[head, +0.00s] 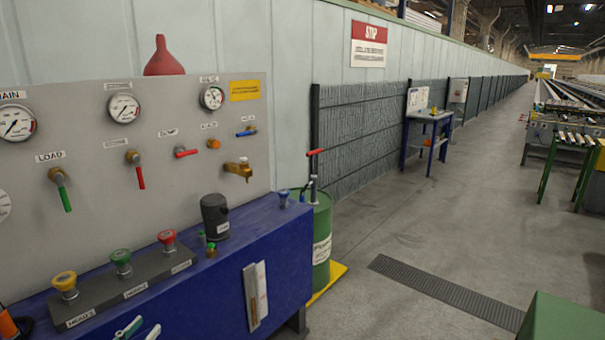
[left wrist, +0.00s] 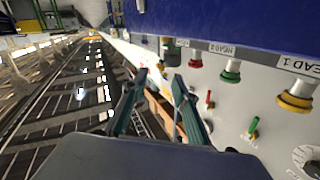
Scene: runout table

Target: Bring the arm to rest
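My left gripper (head: 141,329) shows only as two fingertips at the bottom edge of the head view, in front of the blue bench (head: 225,295). In the left wrist view, the gripper (left wrist: 160,82) has its two teal fingers spread apart. No object is clearly held between them; a tan shape behind them cannot be told. The yellow (head: 65,284), green (head: 121,262) and red (head: 167,239) push buttons stand on the bench's button box beyond the fingertips. They also show at the right of the left wrist view. My right gripper is in neither view.
A grey panel (head: 80,120) with gauges and valve levers stands behind the bench. A green drum (head: 321,240) with a red-handled pump is at the bench's right end. A floor grate (head: 445,290) and open concrete floor lie right. A green block (head: 565,320) fills the lower right corner.

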